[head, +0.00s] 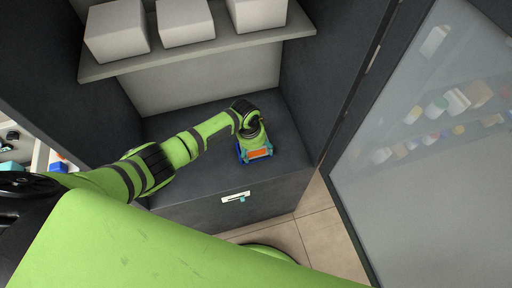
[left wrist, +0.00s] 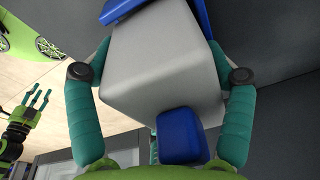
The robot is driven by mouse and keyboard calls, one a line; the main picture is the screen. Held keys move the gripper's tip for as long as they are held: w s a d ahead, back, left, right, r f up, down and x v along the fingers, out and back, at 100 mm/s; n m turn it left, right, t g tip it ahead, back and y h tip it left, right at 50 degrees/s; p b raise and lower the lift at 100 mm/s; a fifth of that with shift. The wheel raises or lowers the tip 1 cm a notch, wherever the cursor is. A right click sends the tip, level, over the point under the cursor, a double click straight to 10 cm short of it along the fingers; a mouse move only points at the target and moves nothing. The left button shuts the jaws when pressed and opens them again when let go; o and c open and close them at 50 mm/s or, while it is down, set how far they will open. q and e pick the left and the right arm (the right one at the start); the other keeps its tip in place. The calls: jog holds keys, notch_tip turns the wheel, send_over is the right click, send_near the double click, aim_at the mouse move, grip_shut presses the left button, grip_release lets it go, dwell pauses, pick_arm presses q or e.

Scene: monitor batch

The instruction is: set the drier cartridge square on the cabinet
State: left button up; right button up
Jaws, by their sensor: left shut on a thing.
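The drier cartridge (left wrist: 165,70) is a pale grey block with blue end parts, filling the middle of the left wrist view. In the head view it shows as a small orange and blue patch (head: 259,154). My left gripper (head: 255,150) is shut on it, with one teal finger on each side. It is over the dark grey cabinet top (head: 205,178), towards the right. I cannot tell whether the cartridge touches the surface. My right gripper (left wrist: 32,108) shows at the left of the left wrist view, with its teal fingers spread and empty.
A shelf (head: 200,61) with several white boxes (head: 117,30) runs above the back of the cabinet. Dark side walls stand left and right. A frosted door panel (head: 420,170) is at the right. The cabinet top left of the gripper is partly covered by my arm.

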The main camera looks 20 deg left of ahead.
pick_arm(q)
jog(key=shift+f, duration=0.15)
jog(key=o, duration=1.2)
